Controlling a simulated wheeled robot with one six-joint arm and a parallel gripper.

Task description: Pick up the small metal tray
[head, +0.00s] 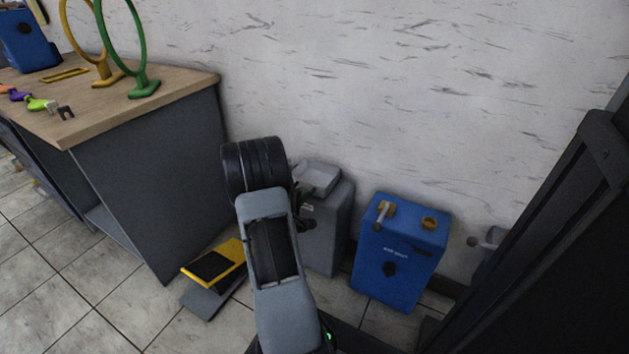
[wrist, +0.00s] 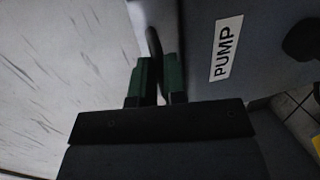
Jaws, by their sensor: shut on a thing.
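The small metal tray (head: 320,177) is a shallow light-grey tray on top of the grey pump box (head: 331,225), against the wall. My gripper (head: 301,191) is at the tray's left edge in the head view, partly hidden behind my own arm. In the wrist view, my gripper's green fingers (wrist: 156,80) are closed around a thin dark edge, which appears to be the tray's rim (wrist: 153,42). The pump box with its PUMP label (wrist: 226,50) is beside the fingers there. I cannot tell whether the tray touches the box top.
A blue box (head: 398,250) with orange caps stands right of the pump box. A yellow and black pedal (head: 215,266) lies on the floor to the left. A wooden-topped table (head: 180,88) with ring stands is at left. A dark structure (head: 560,240) fills the right side.

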